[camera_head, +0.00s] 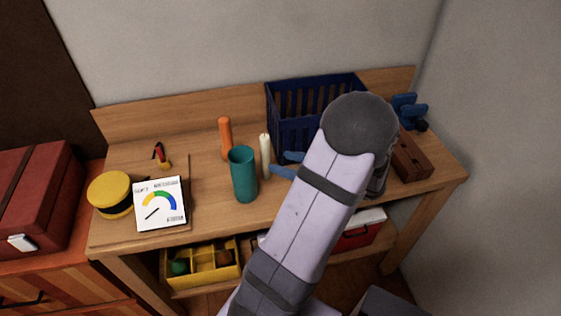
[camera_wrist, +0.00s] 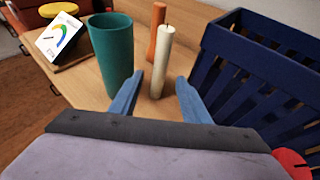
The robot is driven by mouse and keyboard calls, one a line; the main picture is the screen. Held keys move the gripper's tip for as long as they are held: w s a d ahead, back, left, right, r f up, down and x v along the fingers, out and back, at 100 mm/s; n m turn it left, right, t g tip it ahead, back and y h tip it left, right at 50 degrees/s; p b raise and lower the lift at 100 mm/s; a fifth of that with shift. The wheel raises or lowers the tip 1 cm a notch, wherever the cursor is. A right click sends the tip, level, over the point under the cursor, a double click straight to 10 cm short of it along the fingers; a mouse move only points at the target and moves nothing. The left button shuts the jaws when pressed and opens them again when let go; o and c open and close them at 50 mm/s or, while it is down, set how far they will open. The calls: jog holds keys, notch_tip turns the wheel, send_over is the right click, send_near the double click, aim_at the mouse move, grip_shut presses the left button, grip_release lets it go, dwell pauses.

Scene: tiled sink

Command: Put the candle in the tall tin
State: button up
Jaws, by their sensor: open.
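The candle (camera_head: 265,156) is cream-coloured and stands upright on the wooden bench, just right of the tall tin. It also shows in the wrist view (camera_wrist: 161,62), ahead of and between my fingers. The tall tin (camera_head: 244,176) is a teal open cylinder standing upright; in the wrist view (camera_wrist: 113,55) it is left of the candle, beyond my left finger. My gripper (camera_head: 283,164) has blue fingers and reaches in from the right. In the wrist view my gripper (camera_wrist: 158,90) is open and empty, its fingers spread on either side of the candle's line.
An orange cylinder (camera_head: 225,138) stands behind the candle. A dark blue slatted crate (camera_head: 289,135) is close on the right. A white gauge card (camera_head: 160,203) and a yellow round object (camera_head: 110,194) are at the left. Bare wood (camera_head: 211,190) lies left of the tin.

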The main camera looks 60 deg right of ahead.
dwell(0.3)
jog(key=a+r+n+g+y+p, duration=0.3)
jog(key=a+r+n+y, duration=0.25)
jog(key=n, duration=0.45)
notch_tip(320, 180, up, 6)
jog(key=n+g+h+p, duration=0.35)
jog(key=n+g, duration=0.65)
jog(key=n, duration=0.9)
send_over(264, 137)
jog(key=shift+d+f+b, duration=0.1)
jog(key=shift+d+b, duration=0.05)
jog(key=shift+b, duration=0.25)
jog(key=shift+f+p, duration=1.65)
jog(key=shift+f, duration=2.05)
grip_shut()
